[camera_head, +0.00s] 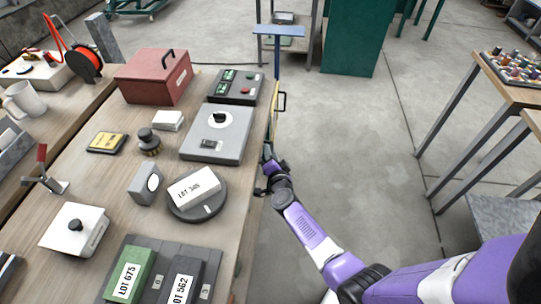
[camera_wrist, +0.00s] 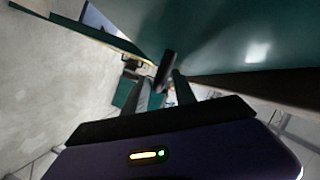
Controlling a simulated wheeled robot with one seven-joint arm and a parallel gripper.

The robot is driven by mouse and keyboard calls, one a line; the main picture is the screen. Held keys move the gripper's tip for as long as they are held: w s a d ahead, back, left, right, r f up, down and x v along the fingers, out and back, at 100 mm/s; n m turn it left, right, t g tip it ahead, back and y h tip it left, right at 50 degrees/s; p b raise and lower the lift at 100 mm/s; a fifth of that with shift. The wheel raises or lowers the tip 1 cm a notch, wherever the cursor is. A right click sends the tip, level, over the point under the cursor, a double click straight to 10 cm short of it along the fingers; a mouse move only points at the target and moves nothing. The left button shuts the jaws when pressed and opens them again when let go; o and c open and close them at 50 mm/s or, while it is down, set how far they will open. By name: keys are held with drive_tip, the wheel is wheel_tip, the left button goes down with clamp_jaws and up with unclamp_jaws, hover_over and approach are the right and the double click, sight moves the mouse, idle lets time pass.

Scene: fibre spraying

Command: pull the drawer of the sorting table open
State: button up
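The sorting table (camera_head: 225,245) is a long wooden-topped bench on the left of the head view. My gripper (camera_head: 265,186) is low beside its right edge, partly hidden by the tabletop. In the wrist view my gripper (camera_wrist: 164,92) has its two dark fingers apart. A dark bar (camera_wrist: 167,70), which looks like a handle, shows between and beyond the fingertips, close to a teal panel (camera_wrist: 230,40). I cannot tell whether the fingers touch it. The drawer front is not clear in the head view, and I see no open gap.
A dark handle on a yellowish panel (camera_head: 281,101) sticks out at the table's right side. The tabletop holds a red box (camera_head: 153,76), a grey device (camera_head: 216,134) and a round scale (camera_head: 197,194). The floor (camera_head: 350,150) to the right is clear up to another table (camera_head: 515,90).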

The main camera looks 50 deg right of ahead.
drive_tip(key=shift+w+d, duration=0.15)
drive_tip(key=shift+c, duration=0.3)
clamp_jaws()
idle(1.1)
